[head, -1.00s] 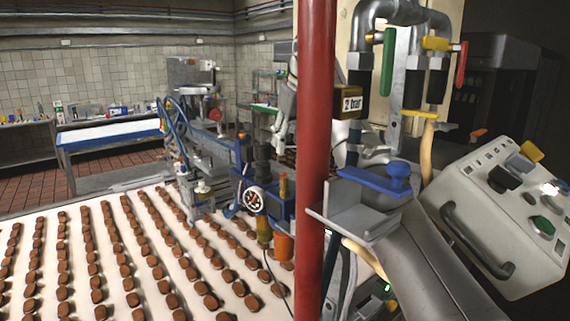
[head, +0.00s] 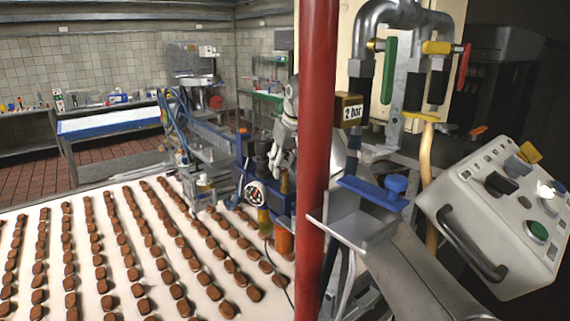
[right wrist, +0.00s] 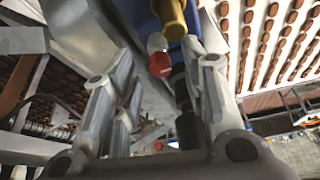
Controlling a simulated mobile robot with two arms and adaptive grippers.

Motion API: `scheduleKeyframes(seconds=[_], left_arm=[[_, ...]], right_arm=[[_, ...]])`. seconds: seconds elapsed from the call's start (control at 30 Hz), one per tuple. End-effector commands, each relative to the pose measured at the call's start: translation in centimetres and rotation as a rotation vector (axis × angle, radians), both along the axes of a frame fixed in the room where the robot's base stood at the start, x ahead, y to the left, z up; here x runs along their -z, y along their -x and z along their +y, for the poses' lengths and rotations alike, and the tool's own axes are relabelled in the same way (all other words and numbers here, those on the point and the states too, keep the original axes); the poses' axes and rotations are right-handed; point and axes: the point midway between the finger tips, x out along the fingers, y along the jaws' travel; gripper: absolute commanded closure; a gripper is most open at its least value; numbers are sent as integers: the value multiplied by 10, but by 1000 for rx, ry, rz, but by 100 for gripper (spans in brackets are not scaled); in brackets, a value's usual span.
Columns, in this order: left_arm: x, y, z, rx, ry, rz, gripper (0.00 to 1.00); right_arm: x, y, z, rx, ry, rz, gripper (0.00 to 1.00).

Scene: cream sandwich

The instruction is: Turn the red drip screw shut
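The red drip screw (right wrist: 159,64) shows in the right wrist view as a small red knob beside a white part, by the blue body with a brass cylinder (right wrist: 174,20). My right gripper (right wrist: 155,75) is open, with its grey fingers on either side of the screw in the picture. I see no contact with it. My left gripper is not in view.
A red vertical post (head: 317,150) stands close by my right arm. A white belt (head: 165,260) with rows of brown pieces runs at front left. A control box (head: 505,225) and pipes with coloured valve handles stand on the right.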

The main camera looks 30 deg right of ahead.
Motion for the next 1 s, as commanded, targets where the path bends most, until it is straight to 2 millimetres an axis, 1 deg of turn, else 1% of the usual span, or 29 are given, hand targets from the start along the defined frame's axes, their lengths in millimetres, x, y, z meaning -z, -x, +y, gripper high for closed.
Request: scheduleKeyframes(seconds=[0.03, 0.2, 0.27, 0.3, 0.53, 0.67, 1.0], left_arm=[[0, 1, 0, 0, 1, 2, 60], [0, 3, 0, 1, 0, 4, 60], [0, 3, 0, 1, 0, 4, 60], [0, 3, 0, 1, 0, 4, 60], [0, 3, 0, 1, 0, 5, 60], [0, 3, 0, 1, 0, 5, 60], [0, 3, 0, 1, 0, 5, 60]], right_arm=[[0, 0, 0, 0, 0, 0, 68], [0, 0, 0, 0, 0, 0, 90], [0, 0, 0, 0, 0, 0, 98], [0, 0, 0, 0, 0, 0, 100], [-1, 0, 0, 18, 1, 0, 100], [-1, 0, 1, 64, 0, 0, 100], [-1, -1, 3, 292, 0, -1, 100]])
